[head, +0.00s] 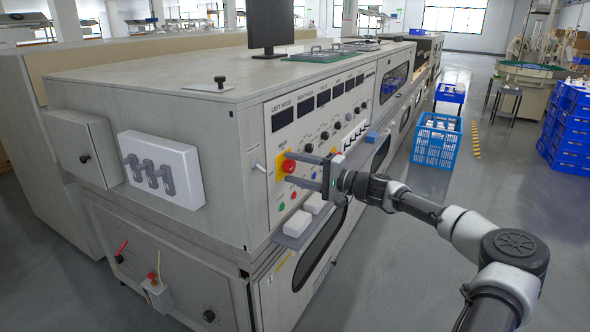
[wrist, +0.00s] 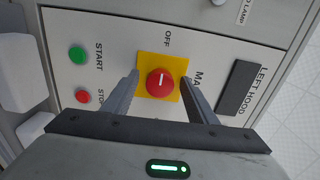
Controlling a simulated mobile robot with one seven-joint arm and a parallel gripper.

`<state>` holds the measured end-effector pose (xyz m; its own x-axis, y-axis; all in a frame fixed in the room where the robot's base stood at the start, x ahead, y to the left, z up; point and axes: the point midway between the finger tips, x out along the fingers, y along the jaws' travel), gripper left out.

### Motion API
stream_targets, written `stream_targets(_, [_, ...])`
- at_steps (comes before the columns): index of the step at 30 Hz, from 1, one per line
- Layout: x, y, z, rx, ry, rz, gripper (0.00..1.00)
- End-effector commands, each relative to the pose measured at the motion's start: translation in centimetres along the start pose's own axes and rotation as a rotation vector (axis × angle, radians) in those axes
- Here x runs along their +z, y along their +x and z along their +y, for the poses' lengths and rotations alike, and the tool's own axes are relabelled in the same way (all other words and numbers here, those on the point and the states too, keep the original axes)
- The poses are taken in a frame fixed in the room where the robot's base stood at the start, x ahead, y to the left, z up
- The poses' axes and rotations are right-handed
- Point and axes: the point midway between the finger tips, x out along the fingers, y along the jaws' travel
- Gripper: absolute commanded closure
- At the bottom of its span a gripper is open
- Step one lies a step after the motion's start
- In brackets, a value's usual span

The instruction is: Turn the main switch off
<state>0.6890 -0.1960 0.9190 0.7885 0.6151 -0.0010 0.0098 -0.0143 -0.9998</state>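The main switch is a round red knob (wrist: 160,83) with a short white mark, on a yellow plate (wrist: 147,60). In the wrist view the mark runs roughly up and down, and the printed OFF label (wrist: 167,38) is above the plate. The knob also shows in the head view (head: 288,166) on the cabinet's front panel. My gripper (wrist: 161,77) is open, with one finger on each side of the knob and a visible gap to it on both sides. In the head view my gripper (head: 295,168) reaches the panel from the right.
A green START button (wrist: 77,54) and a red STOP button (wrist: 82,96) lie beside the left finger. A dark LEFT HOOD display (wrist: 240,87) is to the right. A shelf (head: 295,240) with white blocks juts out below the panel. Blue crates (head: 436,143) stand on the floor beyond.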

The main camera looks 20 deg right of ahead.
Motion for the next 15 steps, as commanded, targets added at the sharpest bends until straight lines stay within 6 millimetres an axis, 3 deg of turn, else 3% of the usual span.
stream_targets(9, [0.0, -0.2, -0.1, -0.001, 0.002, 0.001, 0.48])
stream_targets(15, [-0.1, -2.8, -0.3, -0.001, 0.003, 0.003, 0.48])
